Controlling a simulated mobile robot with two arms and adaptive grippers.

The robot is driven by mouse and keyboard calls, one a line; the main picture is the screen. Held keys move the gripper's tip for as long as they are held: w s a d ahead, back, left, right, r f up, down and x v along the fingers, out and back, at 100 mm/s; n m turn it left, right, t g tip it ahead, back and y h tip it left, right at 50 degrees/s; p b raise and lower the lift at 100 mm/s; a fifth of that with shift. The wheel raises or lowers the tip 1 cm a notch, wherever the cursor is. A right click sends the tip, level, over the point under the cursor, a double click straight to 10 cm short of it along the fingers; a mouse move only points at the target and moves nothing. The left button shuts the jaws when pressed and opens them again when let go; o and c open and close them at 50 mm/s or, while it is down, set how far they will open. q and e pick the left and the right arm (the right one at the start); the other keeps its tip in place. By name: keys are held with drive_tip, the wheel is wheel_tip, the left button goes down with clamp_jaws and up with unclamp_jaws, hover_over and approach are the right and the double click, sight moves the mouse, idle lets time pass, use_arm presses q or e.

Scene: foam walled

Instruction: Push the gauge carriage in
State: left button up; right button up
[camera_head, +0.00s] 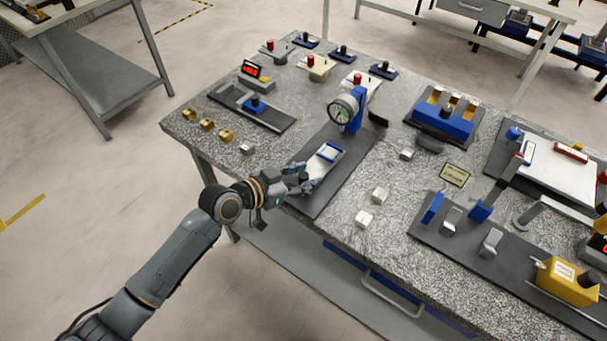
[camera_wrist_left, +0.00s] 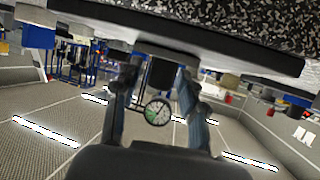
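The gauge stand is a blue post (camera_head: 354,110) with a round dial (camera_head: 342,112) at the back of a dark base plate (camera_head: 345,170). The carriage (camera_head: 328,154), with a light top and blue edges, sits on this plate in front of the dial. My left gripper (camera_head: 306,180) is at the front of the carriage, low over the plate. Its fingers are apart, with a dark knob-like piece between them. The dial also shows in the left wrist view (camera_wrist_left: 157,112), beyond the fingers (camera_wrist_left: 158,75). Whether both fingers touch the dark piece is unclear. My right gripper is out of view.
Small pale blocks (camera_head: 365,217) lie right of the plate, and brass-coloured blocks (camera_head: 206,125) lie to the left. A dark slide fixture with a blue block (camera_head: 255,106) stands back left. A fixture with a yellow box (camera_head: 566,282) fills the right front. The table's front edge is close below my gripper.

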sight(317, 168)
use_arm(q)
clamp_jaws()
drive_tip(key=w+d+b, duration=0.1)
drive_tip(key=w, duration=0.1)
drive_tip(key=w+d+b, duration=0.1)
drive_tip(key=w+d, duration=0.1)
drive_tip(key=shift+w+b, duration=0.1)
drive_tip(key=shift+b, duration=0.2)
drive_tip(key=shift+w+d, duration=0.1)
drive_tip(key=shift+r, duration=0.15)
drive_tip(key=shift+o, duration=0.2)
unclamp_jaws()
drive_tip(key=shift+o, duration=1.3)
drive_tip(key=shift+d, duration=0.1)
